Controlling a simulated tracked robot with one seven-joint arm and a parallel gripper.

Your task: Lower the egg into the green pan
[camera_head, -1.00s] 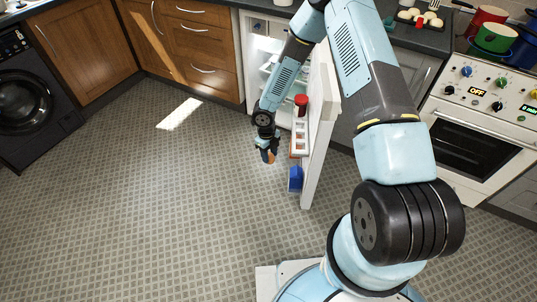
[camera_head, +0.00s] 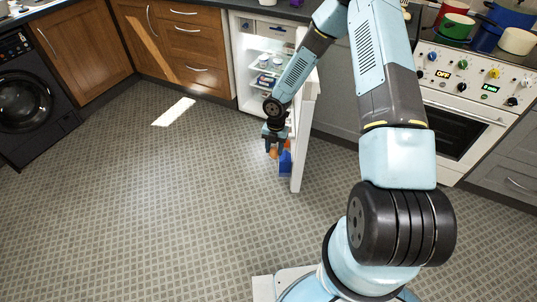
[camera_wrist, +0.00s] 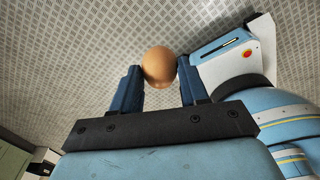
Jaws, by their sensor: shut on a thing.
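A brown egg (camera_wrist: 159,66) is held between the two dark blue fingers of my gripper (camera_wrist: 160,82) in the wrist view, over the tiled floor. In the head view my gripper (camera_head: 275,146) points down beside the open fridge door, low and far from the stove. A small orange-brown patch of the egg (camera_head: 273,154) shows at its fingertips. The green pan (camera_head: 455,27) stands on the stove top at the upper right, well away from my gripper. Its inside is hard to make out.
A red pot (camera_head: 457,6), a blue pot (camera_head: 500,30) and a cream pan (camera_head: 518,41) crowd around the green pan. Floor to the left is clear.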

